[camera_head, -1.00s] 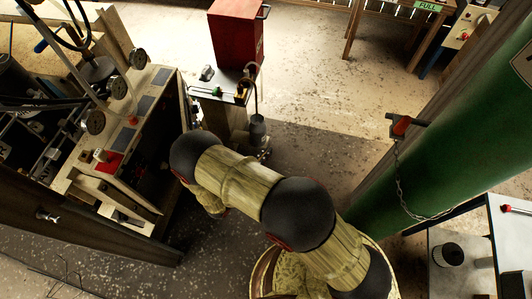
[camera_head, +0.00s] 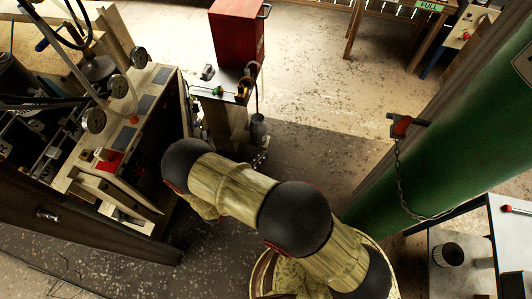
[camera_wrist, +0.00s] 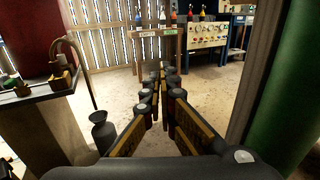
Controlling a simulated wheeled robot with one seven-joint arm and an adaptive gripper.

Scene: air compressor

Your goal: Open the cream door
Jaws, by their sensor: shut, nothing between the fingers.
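A machine with a cream-edged front (camera_head: 155,85) stands at the left in the head view, with gauges and a red switch plate on its top. I cannot pick out a cream door for certain; the machine's side facing my arm is dark and partly in shadow. My gripper (camera_wrist: 160,78) shows in the wrist view with its two fingers drawn together at the tips and nothing between them. It points over open floor, apart from any door. In the head view my arm hides the gripper.
A red box (camera_head: 237,30) sits on a small stand right of the machine, with a grey bottle (camera_head: 258,130) beside it. A green cylinder (camera_head: 440,150) with a chain rises at the right. A wooden table (camera_head: 400,12) stands at the back. The floor between is clear.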

